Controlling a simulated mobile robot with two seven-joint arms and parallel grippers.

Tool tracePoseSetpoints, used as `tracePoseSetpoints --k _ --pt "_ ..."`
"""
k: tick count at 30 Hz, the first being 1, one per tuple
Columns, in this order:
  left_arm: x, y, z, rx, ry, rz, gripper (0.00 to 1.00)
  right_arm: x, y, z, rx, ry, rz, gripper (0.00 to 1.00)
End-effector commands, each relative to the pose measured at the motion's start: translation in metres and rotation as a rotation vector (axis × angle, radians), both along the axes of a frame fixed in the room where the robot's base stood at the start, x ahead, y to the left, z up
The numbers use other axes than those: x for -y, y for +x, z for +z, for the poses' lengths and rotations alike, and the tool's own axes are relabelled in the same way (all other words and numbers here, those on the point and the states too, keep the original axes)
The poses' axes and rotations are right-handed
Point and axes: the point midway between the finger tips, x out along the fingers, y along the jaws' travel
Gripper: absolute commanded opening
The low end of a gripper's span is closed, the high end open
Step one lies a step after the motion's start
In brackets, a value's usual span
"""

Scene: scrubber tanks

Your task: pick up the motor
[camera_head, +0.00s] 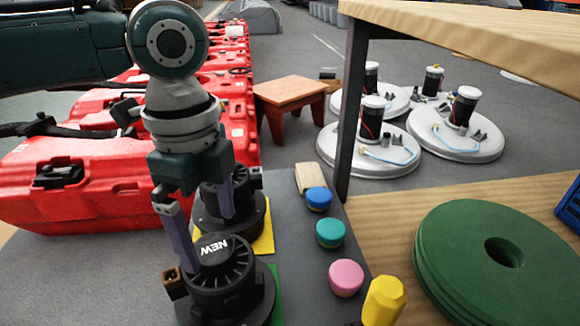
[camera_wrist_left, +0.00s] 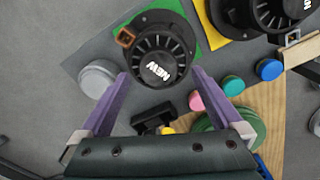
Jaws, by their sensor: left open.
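A black round motor with a finned top and a white "NEW" label (camera_head: 222,285) stands on a green mat (camera_head: 276,290) on the grey table. It also shows in the wrist view (camera_wrist_left: 158,50), with a brown connector on its side. A second black motor (camera_head: 235,212) stands behind it on a yellow mat (camera_head: 265,238). My left gripper (camera_head: 208,240) points down at the NEW motor, open and empty. In the wrist view its purple fingertips (camera_wrist_left: 161,76) are spread either side of that motor's near edge; I cannot tell whether they touch. My right gripper is not in view.
Blue (camera_head: 319,198), teal (camera_head: 330,232) and pink (camera_head: 346,277) caps and a yellow knob (camera_head: 384,300) line the table's right side. Green discs (camera_head: 490,260) lie right. Red cases (camera_head: 70,185) stand left. A wooden table (camera_head: 470,35) rises at upper right.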

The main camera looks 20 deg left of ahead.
Motion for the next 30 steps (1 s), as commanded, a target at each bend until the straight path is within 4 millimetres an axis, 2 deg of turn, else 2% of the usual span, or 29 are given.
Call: tracePoseSetpoints --k 1,4,12,30 --pt "0.0 -0.003 -0.017 -0.001 0.001 0.0 1.0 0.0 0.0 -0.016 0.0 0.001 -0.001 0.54" --pt "0.0 -0.002 -0.03 -0.001 0.001 0.0 1.0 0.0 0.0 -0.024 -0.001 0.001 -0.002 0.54" --pt "0.0 -0.002 -0.029 0.0 0.0 0.0 0.99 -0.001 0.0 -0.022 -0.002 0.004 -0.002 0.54" --pt "0.0 -0.002 -0.029 0.0 0.001 -0.001 0.31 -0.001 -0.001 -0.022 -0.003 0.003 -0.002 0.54"
